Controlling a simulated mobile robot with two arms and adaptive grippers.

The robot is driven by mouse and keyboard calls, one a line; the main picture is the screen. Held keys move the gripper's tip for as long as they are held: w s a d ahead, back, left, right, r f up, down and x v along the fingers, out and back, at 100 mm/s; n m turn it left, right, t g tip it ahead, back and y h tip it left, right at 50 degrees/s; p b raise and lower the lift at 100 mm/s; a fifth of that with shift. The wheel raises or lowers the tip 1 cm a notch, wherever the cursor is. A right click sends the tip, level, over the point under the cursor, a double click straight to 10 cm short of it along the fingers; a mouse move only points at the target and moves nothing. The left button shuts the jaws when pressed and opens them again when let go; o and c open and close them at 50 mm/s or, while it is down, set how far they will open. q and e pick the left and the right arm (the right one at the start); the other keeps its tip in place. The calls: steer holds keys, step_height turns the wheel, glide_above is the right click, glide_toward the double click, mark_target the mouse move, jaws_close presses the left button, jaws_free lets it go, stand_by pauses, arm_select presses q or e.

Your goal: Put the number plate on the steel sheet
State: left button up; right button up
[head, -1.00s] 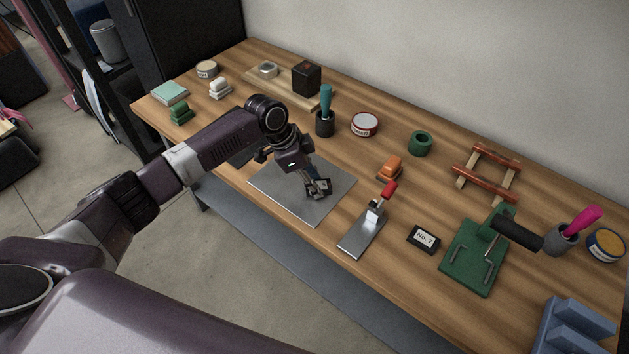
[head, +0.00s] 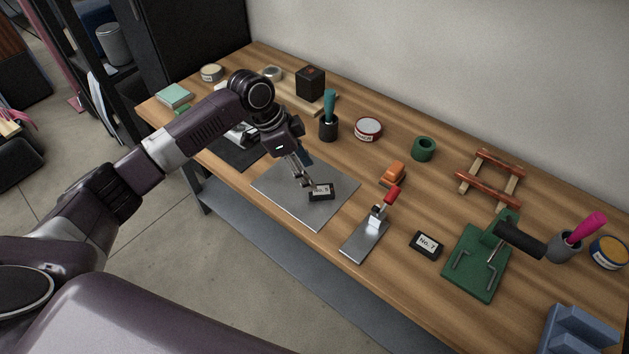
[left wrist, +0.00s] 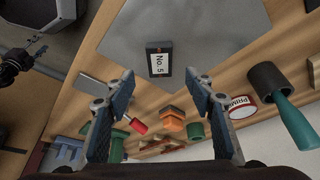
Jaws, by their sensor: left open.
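A small black number plate with a white label (head: 320,191) lies on the grey steel sheet (head: 300,211), right of the sheet's middle and inside its edges. In the left wrist view the plate (left wrist: 159,58) reads "No. 5" and lies flat on the sheet (left wrist: 215,25). My left gripper (head: 306,178) is just behind and above the plate. In the left wrist view its two fingers (left wrist: 158,80) are spread wide with nothing between them, and the plate shows beyond their tips, apart from them.
A second black plate, "No. 7" (head: 427,244), lies right of a red-handled metal clamp (head: 363,240). An orange block (head: 393,174), a red-white tin (head: 368,129) and a cup with a teal handle (head: 328,127) stand behind. A green fixture (head: 478,262) is at right.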

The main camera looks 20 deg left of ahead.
arm_select(q)
steer(key=v, duration=0.4)
steer(key=shift+s+a+r, duration=0.1)
steer(key=shift+r, duration=0.3)
